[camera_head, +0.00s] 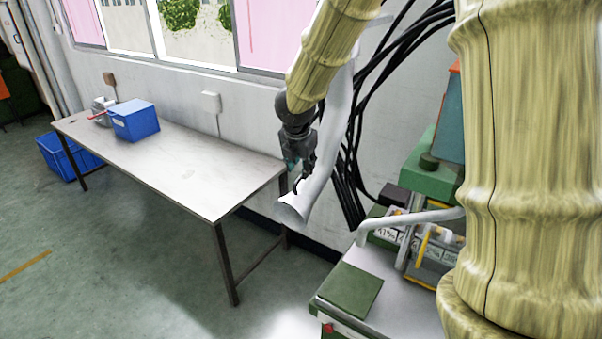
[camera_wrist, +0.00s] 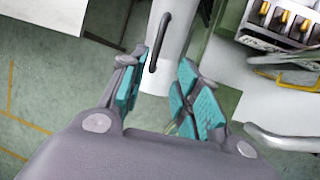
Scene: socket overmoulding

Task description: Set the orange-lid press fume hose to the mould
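The white fume hose (camera_head: 318,175) hangs down beside the press and ends in a flared mouth (camera_head: 291,207). It also shows in the wrist view (camera_wrist: 174,50), with a dark curved handle (camera_wrist: 154,52) on its side. My gripper (camera_head: 301,172) is just above the flared mouth, by the handle. In the wrist view my gripper (camera_wrist: 163,70) is open, its teal pads apart, with the hose and handle showing beyond and between them. I cannot tell if it touches the handle. The mould (camera_head: 428,250) with yellow parts sits on the press at right; the wrist view shows it top right (camera_wrist: 285,22).
A grey bent rail (camera_head: 405,219) runs in front of the mould. The green and grey press table (camera_head: 350,290) stands below. A long table (camera_head: 195,170) with a blue box (camera_head: 135,121) stands left. Black cables (camera_head: 350,165) hang behind the hose. The floor between is clear.

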